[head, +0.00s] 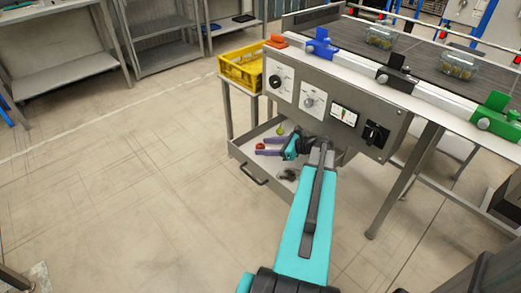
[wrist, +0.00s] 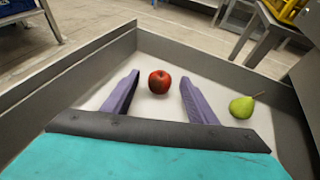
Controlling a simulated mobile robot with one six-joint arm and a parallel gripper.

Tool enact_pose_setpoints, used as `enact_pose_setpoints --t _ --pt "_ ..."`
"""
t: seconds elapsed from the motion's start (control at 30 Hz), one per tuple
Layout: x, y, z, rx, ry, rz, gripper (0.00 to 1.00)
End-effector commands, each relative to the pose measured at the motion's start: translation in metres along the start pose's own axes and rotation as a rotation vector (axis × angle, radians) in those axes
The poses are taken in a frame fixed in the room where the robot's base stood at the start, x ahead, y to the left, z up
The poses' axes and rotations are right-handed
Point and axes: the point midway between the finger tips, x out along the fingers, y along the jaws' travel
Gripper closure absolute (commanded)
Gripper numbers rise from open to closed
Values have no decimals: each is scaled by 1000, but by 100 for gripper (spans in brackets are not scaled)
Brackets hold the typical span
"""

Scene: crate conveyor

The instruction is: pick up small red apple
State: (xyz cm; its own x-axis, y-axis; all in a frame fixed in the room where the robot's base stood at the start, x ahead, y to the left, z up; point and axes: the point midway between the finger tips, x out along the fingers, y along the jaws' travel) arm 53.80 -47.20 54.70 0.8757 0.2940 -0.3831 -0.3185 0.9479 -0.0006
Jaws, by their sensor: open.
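A small red apple (wrist: 159,82) lies on the pale floor of an open grey drawer (wrist: 75,75). In the head view the apple (head: 260,147) shows near the drawer's left wall. My gripper (wrist: 156,88) is open, its two purple fingers pointing towards the apple, one on each side of it in the wrist view. The apple appears at or just past the fingertips, with gaps on both sides. In the head view my gripper (head: 262,146) is inside or just above the drawer. Whether the fingers touch the drawer floor I cannot tell.
A green pear (wrist: 243,106) lies right of the fingers in the wrist view. Dark objects (head: 287,174) lie near the drawer front. The control panel (head: 335,108) overhangs the drawer. A yellow crate (head: 241,69) stands behind it. Open floor lies left.

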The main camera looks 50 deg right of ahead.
Motion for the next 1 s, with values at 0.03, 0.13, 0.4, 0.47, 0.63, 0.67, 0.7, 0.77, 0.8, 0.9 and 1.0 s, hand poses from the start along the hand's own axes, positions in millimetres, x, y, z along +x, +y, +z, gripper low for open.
enact_pose_setpoints --t 0.03,0.13,0.4,0.47,0.63,0.67,0.7,0.77,0.8,0.9,1.0 --pt "5 0 -1 0 0 1 47" --pt "10 0 0 0 0 1 47" --pt "10 0 0 1 0 -1 47" --pt "10 0 0 1 0 -1 47" --pt "10 0 0 1 0 -1 47" --pt "10 0 0 1 0 -1 47" --pt "10 0 0 1 0 -1 47" --pt "10 -1 0 1 0 -2 58" --pt "10 -1 0 1 0 -2 64" --pt "10 -1 0 1 0 -2 81" --pt "9 -1 0 1 0 -2 91"
